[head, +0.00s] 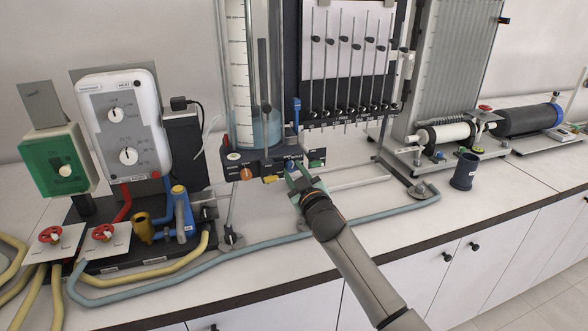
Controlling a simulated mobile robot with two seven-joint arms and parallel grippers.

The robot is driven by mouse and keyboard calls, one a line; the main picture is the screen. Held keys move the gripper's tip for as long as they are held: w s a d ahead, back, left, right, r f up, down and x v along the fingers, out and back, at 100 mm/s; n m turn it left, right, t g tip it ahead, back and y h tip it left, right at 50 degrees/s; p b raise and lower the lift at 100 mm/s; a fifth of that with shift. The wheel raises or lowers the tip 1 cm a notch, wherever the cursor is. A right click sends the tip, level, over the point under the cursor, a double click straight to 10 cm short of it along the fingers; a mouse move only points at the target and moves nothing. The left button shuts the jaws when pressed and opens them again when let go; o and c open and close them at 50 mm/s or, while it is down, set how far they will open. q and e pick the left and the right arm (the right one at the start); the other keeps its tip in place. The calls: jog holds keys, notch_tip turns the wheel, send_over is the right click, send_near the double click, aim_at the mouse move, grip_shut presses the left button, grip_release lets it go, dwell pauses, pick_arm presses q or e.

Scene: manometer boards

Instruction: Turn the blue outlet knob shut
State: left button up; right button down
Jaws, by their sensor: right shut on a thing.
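The blue outlet knob (290,165) is on the dark base block (262,160) below a tall clear cylinder with a scale. It is small here and partly covered by my gripper. My right gripper (295,172) reaches it from the front right and is shut on it. How far the knob is turned I cannot tell. My left gripper is not in view.
An orange knob (246,174) and a yellow fitting (270,180) sit to the left on the same block. A blue-grey hose (385,216) runs along the bench in front. A dark cup (465,171) stands at right. A white heater unit (125,125) stands at left.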

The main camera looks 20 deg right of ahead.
jog(key=n, duration=0.3)
jog(key=shift+p, duration=0.35)
jog(key=shift+n, duration=0.4)
jog(key=c, duration=0.6)
grip_release()
jog(key=s, duration=1.2)
jog(key=shift+s+d, duration=0.25)
